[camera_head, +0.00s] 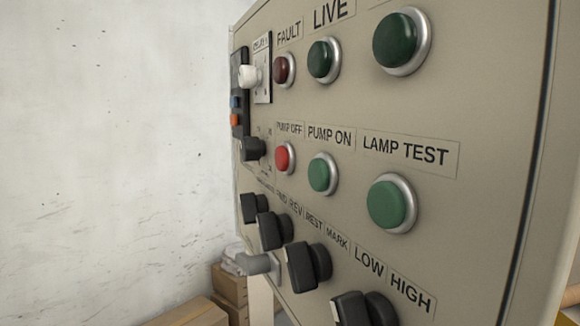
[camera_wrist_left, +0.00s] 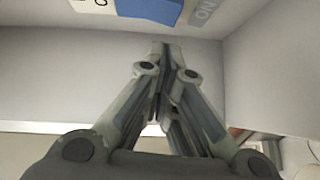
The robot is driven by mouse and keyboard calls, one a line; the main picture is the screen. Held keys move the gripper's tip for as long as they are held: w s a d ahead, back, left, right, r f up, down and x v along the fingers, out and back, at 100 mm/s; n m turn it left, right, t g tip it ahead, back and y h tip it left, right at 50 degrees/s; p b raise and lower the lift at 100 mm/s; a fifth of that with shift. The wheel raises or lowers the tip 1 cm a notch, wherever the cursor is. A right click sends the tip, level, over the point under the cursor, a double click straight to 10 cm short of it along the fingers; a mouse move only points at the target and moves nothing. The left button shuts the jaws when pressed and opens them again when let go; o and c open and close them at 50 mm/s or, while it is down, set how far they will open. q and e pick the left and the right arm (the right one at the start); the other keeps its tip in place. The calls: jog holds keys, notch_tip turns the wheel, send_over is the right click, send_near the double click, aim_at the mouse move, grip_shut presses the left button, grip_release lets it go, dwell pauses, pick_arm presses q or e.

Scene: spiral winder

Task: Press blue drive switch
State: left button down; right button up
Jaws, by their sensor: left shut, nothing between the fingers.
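In the head view, a small blue piece (camera_head: 236,102) sits at the far left edge of the beige panel (camera_head: 480,230), above an orange one (camera_head: 235,119). My right gripper is not in view.
The panel carries a white knob (camera_head: 249,76), a red PUMP OFF button (camera_head: 285,158), several green buttons and a row of black selector knobs (camera_head: 308,266). Cardboard boxes (camera_head: 230,285) stand low behind it. The space left of the panel, before the white wall (camera_head: 110,130), looks clear.

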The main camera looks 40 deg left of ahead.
pick_arm(q)
jog(key=shift+w+a+f+p, duration=0.15)
jog(key=shift+w+a+p, duration=0.25)
jog(key=shift+w+a, duration=0.45)
jog(key=shift+f, duration=0.1)
